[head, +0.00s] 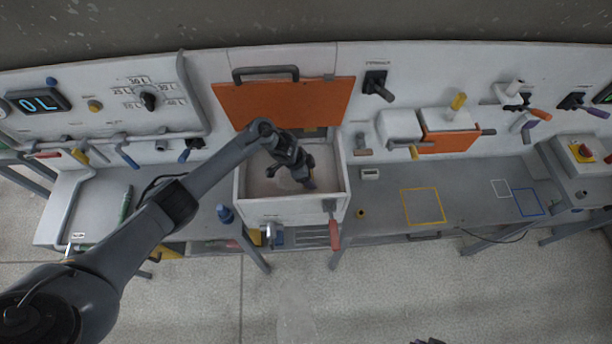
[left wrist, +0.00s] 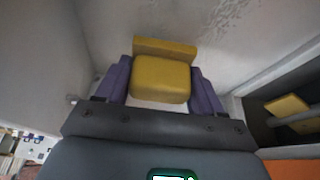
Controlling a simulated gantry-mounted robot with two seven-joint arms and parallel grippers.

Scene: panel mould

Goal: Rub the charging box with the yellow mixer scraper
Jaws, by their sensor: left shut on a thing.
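The charging box (head: 290,209) is a white open-topped bin below a raised orange lid in the middle of the head view. My left gripper (head: 307,181) reaches down into it, near its right inner wall. In the left wrist view the purple fingers of my left gripper (left wrist: 163,85) are shut on the yellow mixer scraper (left wrist: 161,78). The scraper's far edge is close to a pale, worn surface of the box; I cannot tell whether they touch. In the head view the scraper is hidden by the gripper. Only a dark tip, perhaps my right gripper (head: 429,341), shows at the bottom edge.
The orange lid (head: 283,101) stands open behind the box. A red-handled lever (head: 334,229) hangs at its front right. A grey bench (head: 380,230) with a yellow outlined square (head: 423,207) is clear to the right. A green cylinder (head: 126,203) lies on the left bench.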

